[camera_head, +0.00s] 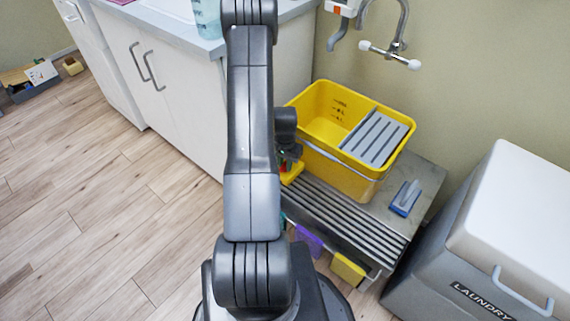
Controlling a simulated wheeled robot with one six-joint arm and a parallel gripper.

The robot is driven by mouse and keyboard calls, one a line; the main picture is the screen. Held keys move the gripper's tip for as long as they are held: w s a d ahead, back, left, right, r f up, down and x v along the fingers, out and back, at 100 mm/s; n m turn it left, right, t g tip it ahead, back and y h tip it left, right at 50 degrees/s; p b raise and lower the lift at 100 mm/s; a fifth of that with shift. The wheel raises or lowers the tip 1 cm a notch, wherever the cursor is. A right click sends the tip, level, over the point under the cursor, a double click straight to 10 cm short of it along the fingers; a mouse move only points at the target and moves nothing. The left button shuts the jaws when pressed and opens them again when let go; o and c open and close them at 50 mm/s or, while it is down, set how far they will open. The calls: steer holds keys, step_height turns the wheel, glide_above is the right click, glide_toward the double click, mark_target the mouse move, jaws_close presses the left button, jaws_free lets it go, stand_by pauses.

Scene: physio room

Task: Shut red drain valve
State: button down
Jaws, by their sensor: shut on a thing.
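A yellow mop bucket (345,172) with a grey slatted insert stands on a metal bench beside the cabinet. My gripper (288,160) is low at the bucket's left side, partly hidden behind my own arm. A small red part, the drain valve (284,164), shows between the fingers, against the bucket's lower left corner. The gripper is shut on it. Most of the valve is covered by the fingers and arm, so its angle cannot be told.
The slatted metal bench (345,215) carries a blue-grey brush (405,198) at right. Purple (309,241) and yellow cloths (348,269) hang at its front. A laundry bin (490,240) stands right, a white cabinet (170,85) left. A wall tap (392,50) is above.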

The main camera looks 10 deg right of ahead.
steer(key=n+b, duration=0.1)
steer(key=n, duration=0.2)
steer(key=shift+f+n+b, duration=0.1)
steer(key=shift+n+b, duration=0.2)
steer(key=n+b, duration=0.1)
steer(key=n, duration=0.3)
steer(key=shift+n, duration=0.3)
steer(key=n+b, duration=0.1)
steer(key=n, duration=0.3)
steer(key=shift+n+b, duration=0.55)
steer(key=shift+n, duration=1.85)
steer(key=c, duration=1.3)
jaws_free()
